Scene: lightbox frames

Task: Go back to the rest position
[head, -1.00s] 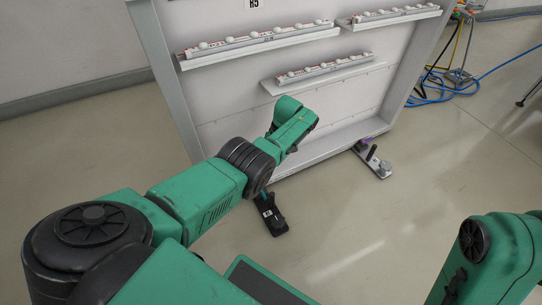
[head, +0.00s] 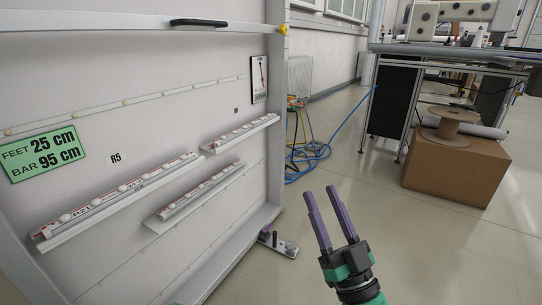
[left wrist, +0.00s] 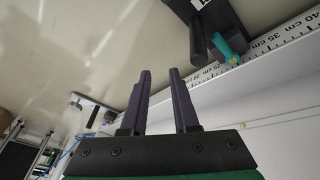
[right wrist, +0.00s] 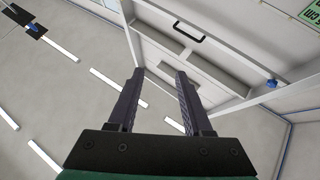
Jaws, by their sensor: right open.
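My right gripper (head: 319,189) is raised at the lower right of the head view, its two purple fingers apart and empty. In the right wrist view the same gripper (right wrist: 160,71) has open floor and a white frame beyond its fingers. The lightbox frame (head: 210,95) stands at the left of the head view. Its light bars (head: 118,196) lie on small ledges. A black foot (left wrist: 204,15) with a teal clamp (left wrist: 231,40) sits by a ruler scale.
A metal foot with a purple part (head: 279,243) stands at the frame's lower right corner. Blue cables (head: 318,150) lie on the floor behind. A cardboard box (head: 455,168) with a spool (head: 452,122) stands under a table (head: 450,52) at the right.

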